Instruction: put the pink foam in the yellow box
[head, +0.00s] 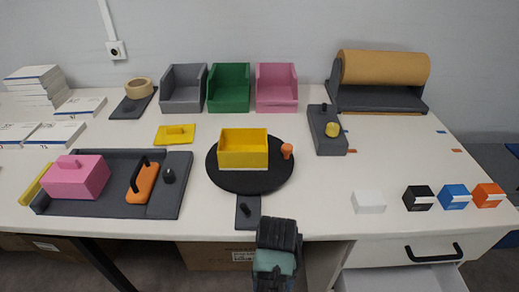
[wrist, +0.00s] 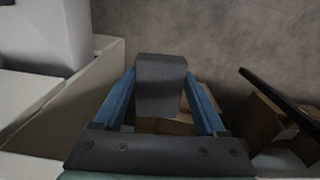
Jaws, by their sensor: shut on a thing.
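A pink block with a small knob on top (head: 75,177), which looks like the pink foam, sits in a dark grey tray at the left of the table. The open yellow box (head: 243,150) stands on a round black turntable near the middle; its visible inside looks empty. My gripper (head: 277,240) is at the table's front edge, in front of the turntable and far to the right of the pink block. In the wrist view my gripper (wrist: 160,78) has its blue fingers on both sides of a dark grey block (wrist: 161,92) and is shut on it.
A yellow lid-like plate (head: 175,134) lies left of the turntable (head: 251,186). An orange tool with a black handle (head: 142,184) shares the dark tray (head: 110,210). Grey, green and pink bins stand behind. An open drawer (head: 405,278) juts out at the front right.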

